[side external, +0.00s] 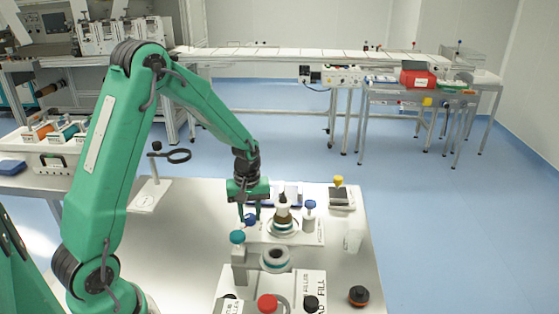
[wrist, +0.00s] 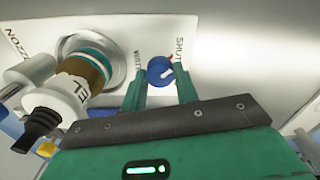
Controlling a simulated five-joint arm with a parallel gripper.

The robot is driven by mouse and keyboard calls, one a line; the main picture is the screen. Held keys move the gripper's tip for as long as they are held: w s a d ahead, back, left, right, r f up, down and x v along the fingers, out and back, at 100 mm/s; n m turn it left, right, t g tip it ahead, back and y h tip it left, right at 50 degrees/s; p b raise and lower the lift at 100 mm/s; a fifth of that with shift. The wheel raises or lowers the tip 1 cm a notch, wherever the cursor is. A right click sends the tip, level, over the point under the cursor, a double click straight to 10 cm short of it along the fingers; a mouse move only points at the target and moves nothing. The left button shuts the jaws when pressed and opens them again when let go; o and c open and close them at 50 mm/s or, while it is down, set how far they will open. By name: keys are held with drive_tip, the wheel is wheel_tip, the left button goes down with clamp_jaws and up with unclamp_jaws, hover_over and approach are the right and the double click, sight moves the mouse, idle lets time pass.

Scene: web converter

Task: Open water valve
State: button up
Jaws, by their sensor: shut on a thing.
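The water valve shows as a round blue knob (wrist: 159,69) between the labels "WATER" and "SHUT" in the wrist view. A pale pointer mark on it points right, and a small red mark sits at its upper right edge. My gripper (wrist: 162,82) has one green finger on each side of the knob and is shut on it. In the side view my gripper (side external: 248,214) reaches down over the white panel, with the blue knob (side external: 250,220) partly hidden between its fingers.
A brown and white bottle (side external: 283,212) stands close right of my gripper. The bench's left part is mostly clear around a magnifier stand (side external: 150,193).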

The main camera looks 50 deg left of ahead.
drive_tip(key=shift+m, duration=0.4)
drive_tip(key=m, duration=0.3)
drive_tip(key=shift+m, duration=0.3)
drive_tip(key=m, duration=0.3)
drive_tip(key=shift+m, duration=0.3)
drive_tip(key=m, duration=0.3)
drive_tip(key=shift+m, duration=0.4)
drive_tip(key=m, duration=0.4)
drive_tip(key=o, duration=1)
